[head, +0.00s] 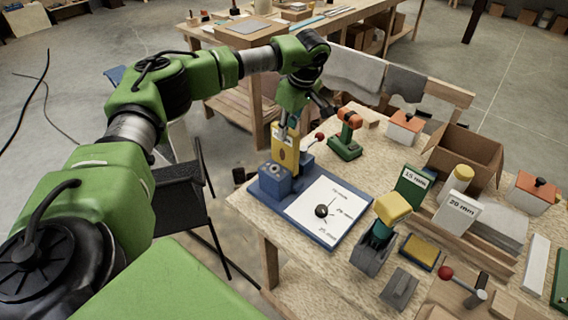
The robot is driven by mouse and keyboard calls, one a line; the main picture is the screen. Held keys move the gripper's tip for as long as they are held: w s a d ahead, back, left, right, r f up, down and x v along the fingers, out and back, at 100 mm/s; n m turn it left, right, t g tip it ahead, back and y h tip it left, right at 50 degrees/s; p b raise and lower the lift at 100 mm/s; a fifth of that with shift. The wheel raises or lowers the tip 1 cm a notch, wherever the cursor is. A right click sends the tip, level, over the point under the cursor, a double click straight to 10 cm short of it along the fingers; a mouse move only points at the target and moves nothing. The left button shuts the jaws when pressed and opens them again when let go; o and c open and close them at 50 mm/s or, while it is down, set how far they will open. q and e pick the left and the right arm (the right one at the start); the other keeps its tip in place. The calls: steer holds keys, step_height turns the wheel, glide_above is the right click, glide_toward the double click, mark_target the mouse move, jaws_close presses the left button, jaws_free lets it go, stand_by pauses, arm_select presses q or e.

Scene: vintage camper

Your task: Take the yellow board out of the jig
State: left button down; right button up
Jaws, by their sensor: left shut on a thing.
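The yellow board (284,156) stands upright at the blue jig (272,183), at the near left part of the workbench. It has a dark oval mark or hole in its face. My left gripper (285,132) reaches down from above and is shut on the top part of the board. The board's lower edge is hidden behind the jig's block, so I cannot tell how deep it sits. My right gripper is out of view.
A green and orange drill (346,138) and a red-knobbed lever stand close behind the jig. A yellow-topped tool (391,211), a "15 mm" sign (413,186) and a "20 mm" sign (457,213) stand to the right. An open cardboard box (466,158) is farther back.

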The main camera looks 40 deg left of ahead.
arm_select(q)
steer(key=shift+r, duration=0.1)
steer(key=shift+a+p+v, duration=0.2)
steer(key=shift+p+v, duration=0.35)
steer(key=shift+v, duration=0.2)
steer(key=shift+a+p+v, duration=0.15)
steer(key=shift+p+v, duration=0.45)
steer(key=shift+v, duration=0.1)
steer(key=shift+a+p+v, duration=0.2)
steer(key=shift+p+v, duration=0.35)
steer(key=shift+v, duration=0.2)
steer(key=shift+a+v, duration=0.15)
steer(key=shift+v, duration=0.45)
steer(key=shift+a+v, duration=0.15)
steer(key=shift+v, duration=0.5)
